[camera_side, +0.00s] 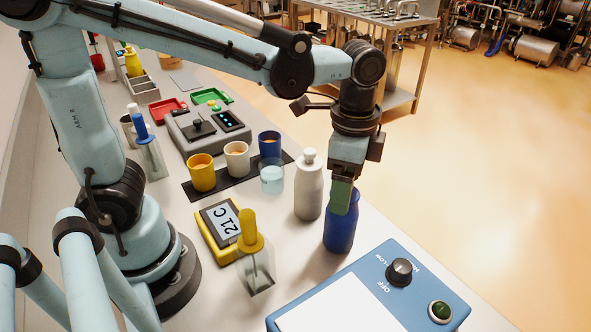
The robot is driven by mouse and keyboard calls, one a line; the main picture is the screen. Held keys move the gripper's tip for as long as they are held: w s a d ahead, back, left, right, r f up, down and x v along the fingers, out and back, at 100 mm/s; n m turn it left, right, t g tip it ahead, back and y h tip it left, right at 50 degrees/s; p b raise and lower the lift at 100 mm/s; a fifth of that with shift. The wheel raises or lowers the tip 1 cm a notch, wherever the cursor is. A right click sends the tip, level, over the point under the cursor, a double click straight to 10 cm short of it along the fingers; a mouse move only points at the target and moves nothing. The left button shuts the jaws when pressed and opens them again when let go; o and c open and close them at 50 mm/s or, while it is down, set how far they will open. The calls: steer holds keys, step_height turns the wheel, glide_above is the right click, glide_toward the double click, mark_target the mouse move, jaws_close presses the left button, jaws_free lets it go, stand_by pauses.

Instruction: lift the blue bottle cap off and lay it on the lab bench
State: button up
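The blue bottle (341,232) stands upright on the lab bench (385,222), near its right edge. My gripper (342,198) points straight down at the top of this bottle. Its green finger covers the bottle's neck and mouth. The bottle's cap is hidden behind the finger, so I cannot tell whether the fingers grip it or are apart around it.
A white capped bottle (308,190) stands close left of the blue bottle. A blue-framed panel device (375,300) lies in front. Yellow (201,175), white (237,160) and blue (269,146) cups stand farther left, with a yellow thermometer box (222,228) nearer.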

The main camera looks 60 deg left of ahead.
steer(key=c, duration=1)
steer(key=shift+o, duration=0.2)
steer(key=shift+r, duration=0.1)
steer(key=shift+r, duration=0.5)
steer(key=r, duration=0.3)
steer(key=shift+s+d+r, duration=0.2)
steer(key=shift+s+d, duration=0.1)
steer(key=shift+s, duration=0.1)
steer(key=s+d+r, duration=0.7)
steer(key=s+r, duration=0.1)
steer(key=r, duration=0.2)
